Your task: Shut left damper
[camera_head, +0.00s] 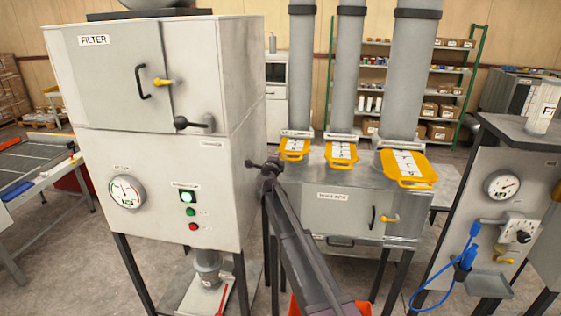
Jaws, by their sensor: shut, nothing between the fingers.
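Three yellow-framed damper slides with white labelled plates sit at the feet of three grey vertical ducts, on top of a grey metal box. The middle damper (342,153) and right damper (407,169) stick out in the same way. My gripper (265,167) is shut and empty at the end of my dark arm. In the picture it is just left of and below the left damper, apart from it; the depth between them is hard to tell.
A tall filter cabinet (155,130) stands close on the left of my gripper. The grey box (340,200) under the ducts has a small door with a yellow latch (390,218). A gauge panel with a blue hose (462,265) stands at right. Shelves (440,85) stand behind.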

